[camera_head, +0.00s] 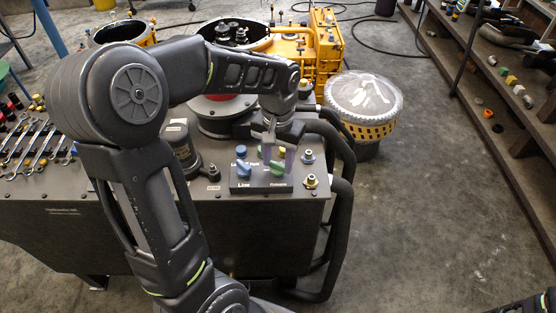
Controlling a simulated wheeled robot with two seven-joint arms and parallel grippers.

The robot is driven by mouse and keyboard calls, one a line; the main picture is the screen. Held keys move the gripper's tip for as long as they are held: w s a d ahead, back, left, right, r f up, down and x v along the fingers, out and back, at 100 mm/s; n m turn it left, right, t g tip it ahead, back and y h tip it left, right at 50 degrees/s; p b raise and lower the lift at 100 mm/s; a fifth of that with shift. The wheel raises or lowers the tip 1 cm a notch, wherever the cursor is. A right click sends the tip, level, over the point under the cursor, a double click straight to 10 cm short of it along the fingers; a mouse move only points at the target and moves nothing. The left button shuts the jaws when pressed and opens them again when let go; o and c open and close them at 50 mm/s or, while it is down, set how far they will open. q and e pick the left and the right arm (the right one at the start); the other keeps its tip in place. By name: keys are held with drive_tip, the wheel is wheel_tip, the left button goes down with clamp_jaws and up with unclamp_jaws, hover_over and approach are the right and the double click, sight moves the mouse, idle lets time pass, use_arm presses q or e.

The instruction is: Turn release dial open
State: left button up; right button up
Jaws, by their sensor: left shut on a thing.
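A small dark control box (258,184) sits on the front of the dark bench top. It carries a blue dial (243,169) above the word "Line" and a green dial (277,169) above a second label that is too small to read surely, likely the release dial. My left gripper (279,160) reaches down from above over the right half of the box. Its fingers are shut on the green dial and partly hide it. The dial's exact angle is hard to tell. My right gripper is out of view.
Thick black hoses (340,195) curve down the bench's right end. Wrenches (34,145) lie at the left. Behind stand a yellow housing (322,45) and a plastic-covered yellow drum (363,105). A shelf (500,75) stands at right; the floor (420,220) before it is clear.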

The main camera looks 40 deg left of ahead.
sight(278, 163)
use_arm(q)
drive_tip(key=shift+n, duration=0.7)
drive_tip(key=o, duration=1.4)
drive_tip(key=shift+r, duration=0.1)
wheel_tip(278, 163, up, 8)
drive_tip(key=shift+f+b, duration=0.15)
drive_tip(key=shift+b, duration=0.25)
